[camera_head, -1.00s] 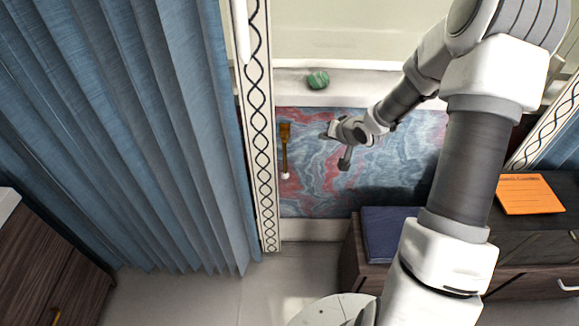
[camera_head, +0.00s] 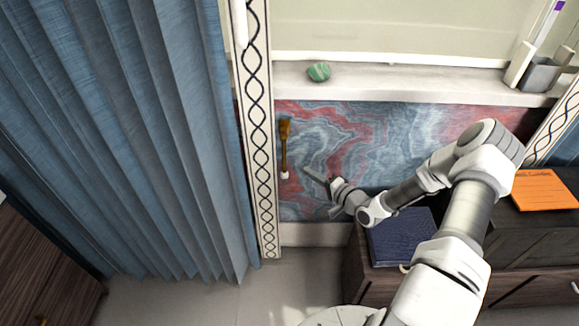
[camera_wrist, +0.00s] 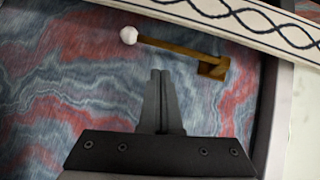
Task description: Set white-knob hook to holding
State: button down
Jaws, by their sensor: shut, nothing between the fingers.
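The white-knob hook (camera_head: 284,150) is on the marbled red-and-blue wall panel, close to the patterned trim strip. Its brown base is at the top and its arm hangs straight down to a white knob (camera_head: 285,175). In the wrist view the hook (camera_wrist: 180,48) lies across the upper part, with its white knob (camera_wrist: 129,35) at the left and its brown mount (camera_wrist: 213,68) at the right. My gripper (camera_head: 308,171) is to the right of the knob in the head view, apart from it. In the wrist view my gripper (camera_wrist: 160,75) is shut and empty, its tips just short of the hook's arm.
A blue curtain (camera_head: 130,140) hangs left of the patterned trim (camera_head: 258,130). A green stone (camera_head: 318,72) sits on the white sill (camera_head: 430,82). Below my arm, a dark blue book (camera_head: 400,238) lies on a dark wooden cabinet. An orange notepad (camera_head: 543,190) lies at the right.

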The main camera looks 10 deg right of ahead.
aim_at(284, 158)
jog(key=shift+s+f+m+t+b, duration=0.2)
jog(key=shift+s+f+m+t, duration=0.05)
jog(key=shift+f+m+t, duration=0.25)
jog(key=shift+s+f+m+t+b, duration=0.2)
jog(key=shift+s+f+m+t, duration=0.05)
jog(key=shift+f+m+t, duration=0.25)
jog(key=shift+r, duration=0.1)
jog(key=shift+a, duration=0.1)
jog(key=shift+b+x, duration=1.05)
jog(key=shift+x, duration=3.9)
jog(key=shift+s+a+r, duration=0.1)
jog(key=shift+s, duration=0.05)
